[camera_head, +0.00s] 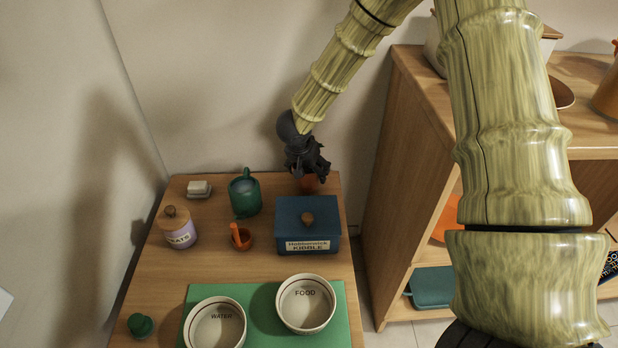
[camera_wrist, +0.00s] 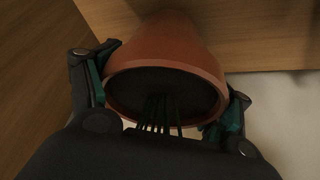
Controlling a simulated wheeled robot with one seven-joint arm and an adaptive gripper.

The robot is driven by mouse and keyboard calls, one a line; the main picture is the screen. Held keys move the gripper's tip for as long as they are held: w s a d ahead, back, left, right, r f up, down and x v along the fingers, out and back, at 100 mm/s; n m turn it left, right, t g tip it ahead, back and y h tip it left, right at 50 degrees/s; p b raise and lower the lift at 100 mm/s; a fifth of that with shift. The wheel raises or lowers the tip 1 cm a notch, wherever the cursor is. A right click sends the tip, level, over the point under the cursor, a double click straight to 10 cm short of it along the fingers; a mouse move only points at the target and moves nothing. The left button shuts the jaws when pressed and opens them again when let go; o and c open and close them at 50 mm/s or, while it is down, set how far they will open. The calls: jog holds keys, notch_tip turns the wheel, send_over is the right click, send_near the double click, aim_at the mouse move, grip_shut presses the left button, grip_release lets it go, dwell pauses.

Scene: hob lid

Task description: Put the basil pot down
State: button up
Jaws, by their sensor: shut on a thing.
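The basil pot (camera_wrist: 165,45) is a terracotta pot with dark soil and a few green stems at its mouth. In the wrist view my gripper (camera_wrist: 165,100) has one finger on each side of the pot's rim and is shut on it. In the head view my gripper (camera_head: 308,165) is at the back right of the wooden table (camera_head: 150,270), behind the blue kibble box. Only a small orange-brown part of the pot (camera_head: 309,183) shows below it. Whether the pot's base touches the table cannot be told.
The blue kibble box (camera_head: 308,225) stands just in front of the pot. Two bowls stand on a green mat (camera_head: 262,320). A wooden shelf (camera_head: 405,190) is right.

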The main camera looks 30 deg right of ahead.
notch_tip(320, 180, down, 2)
jog(key=shift+f+b, duration=0.2)
jog(key=shift+b, duration=0.15)
jog(key=shift+r, duration=0.1)
jog(key=o, duration=1.3)
jog(key=shift+c, duration=0.2)
jog(key=p+v, duration=0.5)
jog(key=v, duration=0.7)
